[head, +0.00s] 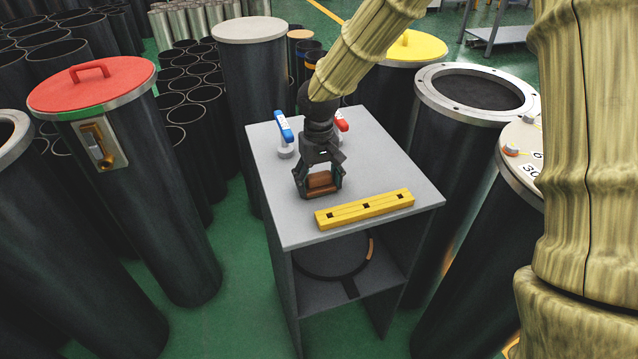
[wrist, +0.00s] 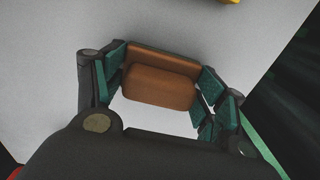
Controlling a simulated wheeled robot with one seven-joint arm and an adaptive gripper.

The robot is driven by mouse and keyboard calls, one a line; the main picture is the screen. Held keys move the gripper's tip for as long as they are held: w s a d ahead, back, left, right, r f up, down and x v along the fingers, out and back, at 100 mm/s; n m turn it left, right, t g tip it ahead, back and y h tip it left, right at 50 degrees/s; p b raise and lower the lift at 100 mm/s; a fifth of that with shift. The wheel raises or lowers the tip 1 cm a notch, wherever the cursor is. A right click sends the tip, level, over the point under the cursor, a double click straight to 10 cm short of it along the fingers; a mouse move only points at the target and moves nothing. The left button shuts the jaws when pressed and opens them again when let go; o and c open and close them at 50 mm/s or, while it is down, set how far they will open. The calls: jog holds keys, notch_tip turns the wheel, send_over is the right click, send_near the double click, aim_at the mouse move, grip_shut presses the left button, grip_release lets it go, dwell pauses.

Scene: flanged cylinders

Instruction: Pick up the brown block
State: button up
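The brown block (wrist: 160,86) is a small rounded piece with a wider brown part behind it in the wrist view. In the head view the brown block (head: 320,182) is low over the grey table top, between the fingers of my gripper (head: 319,188). My gripper (wrist: 164,84) is spread wide, with one green-padded finger at each end of the block. The pads are very close to the block's ends; firm contact is not clear. The block's underside is hidden, so I cannot tell whether it touches the table.
A yellow bar with holes (head: 365,209) lies on the grey table (head: 270,205) just right of my gripper. Blue-handled (head: 285,128) and red-handled (head: 342,121) pieces stand behind. Large dark cylinders, one with a red lid (head: 92,88), crowd around the table.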

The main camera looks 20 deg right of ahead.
aim_at(320, 176)
jog(key=shift+c, duration=1.4)
jog(key=shift+r+b, duration=0.3)
jog(key=shift+r, duration=0.25)
jog(key=shift+s+r+b, duration=0.15)
jog(key=shift+r+b, duration=0.15)
jog(key=shift+r, duration=0.3)
jog(key=shift+s+r+b, duration=0.15)
jog(key=shift+r+b, duration=0.15)
jog(key=shift+r, duration=0.25)
jog(key=s+b, duration=0.1)
jog(key=s, duration=0.4)
jog(key=s+r+b, duration=0.1)
jog(key=s, duration=0.4)
jog(key=s+d+b, duration=0.1)
jog(key=s, duration=0.4)
jog(key=shift+s+d+r, duration=0.1)
jog(key=shift+s+r, duration=0.05)
jog(key=shift+r, duration=0.15)
